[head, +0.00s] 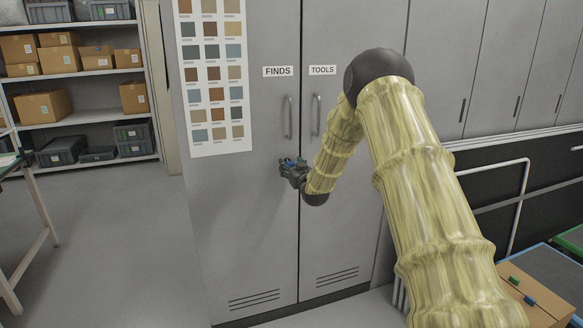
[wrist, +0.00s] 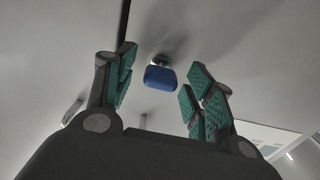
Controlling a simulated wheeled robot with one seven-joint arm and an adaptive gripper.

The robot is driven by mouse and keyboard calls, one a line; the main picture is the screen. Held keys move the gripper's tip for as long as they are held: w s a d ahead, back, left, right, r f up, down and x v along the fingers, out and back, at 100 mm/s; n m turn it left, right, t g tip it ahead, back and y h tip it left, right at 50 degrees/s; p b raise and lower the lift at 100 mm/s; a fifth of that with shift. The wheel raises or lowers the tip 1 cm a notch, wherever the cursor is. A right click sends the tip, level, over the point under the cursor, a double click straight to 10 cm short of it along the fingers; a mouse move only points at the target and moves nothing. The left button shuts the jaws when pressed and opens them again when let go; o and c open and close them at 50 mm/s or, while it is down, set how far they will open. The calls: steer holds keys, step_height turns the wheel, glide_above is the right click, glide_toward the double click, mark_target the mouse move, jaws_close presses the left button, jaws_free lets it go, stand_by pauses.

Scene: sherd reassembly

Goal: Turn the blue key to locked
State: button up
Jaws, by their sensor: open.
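The blue key (wrist: 160,77) sticks out from the grey cabinet door (wrist: 220,30) in the wrist view, on a small round lock mount. It lies between my gripper's (wrist: 162,66) two green-padded fingers, just beyond or level with their tips. The fingers are spread and show a gap on each side of the key. In the head view my gripper (head: 287,168) is at the FINDS door, below its handle and left of the door seam. Only a small blue patch of the key (head: 288,161) shows there. I cannot read any locked marking.
The FINDS handle (head: 288,117) and TOOLS handle (head: 316,115) stand out above my gripper. A colour chart (head: 213,75) hangs on the left door. Shelves (head: 85,120) with boxes stand at the left. A brown surface (head: 535,293) with small blocks is at lower right. The floor at left is clear.

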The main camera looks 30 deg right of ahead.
steer(key=shift+c, duration=0.2)
steer(key=c, duration=1)
steer(key=shift+a+n, duration=0.1)
steer(key=shift+n, duration=0.3)
steer(key=n, duration=0.4)
steer(key=shift+b, duration=0.3)
steer(key=n+b, duration=0.1)
steer(key=n, duration=0.3)
steer(key=shift+f+n, duration=0.1)
steer(key=shift+n, duration=0.2)
steer(key=n+b, duration=0.2)
steer(key=n, duration=0.3)
steer(key=shift+n+b, duration=0.7)
steer(key=shift+n, duration=1)
